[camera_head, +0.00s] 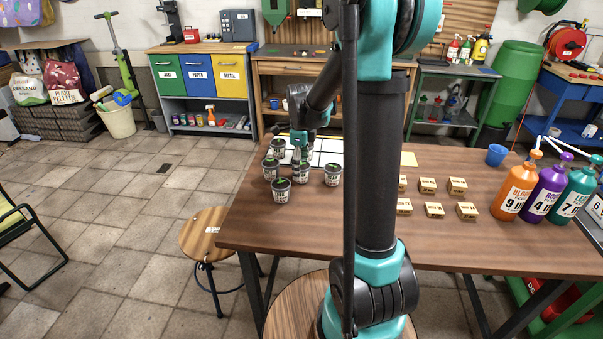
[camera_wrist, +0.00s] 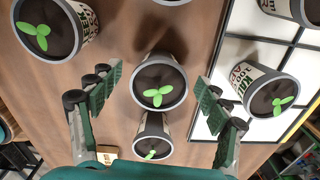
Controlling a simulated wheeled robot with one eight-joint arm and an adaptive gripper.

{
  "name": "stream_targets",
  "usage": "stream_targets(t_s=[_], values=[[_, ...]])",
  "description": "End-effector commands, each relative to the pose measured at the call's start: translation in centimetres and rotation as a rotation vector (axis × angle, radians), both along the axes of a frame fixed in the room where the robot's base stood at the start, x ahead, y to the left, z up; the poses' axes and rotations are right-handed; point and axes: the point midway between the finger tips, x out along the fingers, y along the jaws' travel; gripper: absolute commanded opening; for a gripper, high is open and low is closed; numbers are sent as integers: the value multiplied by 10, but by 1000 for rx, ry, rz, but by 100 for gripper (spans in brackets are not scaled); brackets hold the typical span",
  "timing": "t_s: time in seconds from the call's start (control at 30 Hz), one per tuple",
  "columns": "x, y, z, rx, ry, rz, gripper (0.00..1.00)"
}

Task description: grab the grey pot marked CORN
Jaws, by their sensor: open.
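Several small grey pots with dark soil and green sprouts stand on the brown table. In the wrist view one pot (camera_wrist: 160,82) lies between the spread fingers of my gripper (camera_wrist: 156,92), which is open and touches nothing that I can make out. A second pot (camera_wrist: 153,138) is just below it, one (camera_wrist: 55,28) is at upper left and one (camera_wrist: 268,93) at right. In the head view the pots include a front pot (camera_head: 281,190), a left pot (camera_head: 270,169) and a right pot (camera_head: 332,175). My gripper (camera_head: 300,160) is among them. I cannot read CORN on any label.
A white gridded board (camera_head: 325,152) lies behind the pots, with a pot partly over it. Small labelled boxes (camera_head: 434,210) and large bottles (camera_head: 515,192) stand to the right. A round stool (camera_head: 205,232) is by the table's left edge. Neighbouring pots leave narrow gaps.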

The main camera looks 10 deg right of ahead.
Motion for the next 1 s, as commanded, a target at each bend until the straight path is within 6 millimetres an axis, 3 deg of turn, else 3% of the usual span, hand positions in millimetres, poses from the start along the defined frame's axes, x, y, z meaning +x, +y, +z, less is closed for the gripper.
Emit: stream_targets(t_s=[0.2, 0.63, 1.0], values=[[0, 0, 0, 0, 0, 0, 74], [0, 0, 0, 0, 0, 0, 21], [0, 0, 4, 0, 0, 0, 19]])
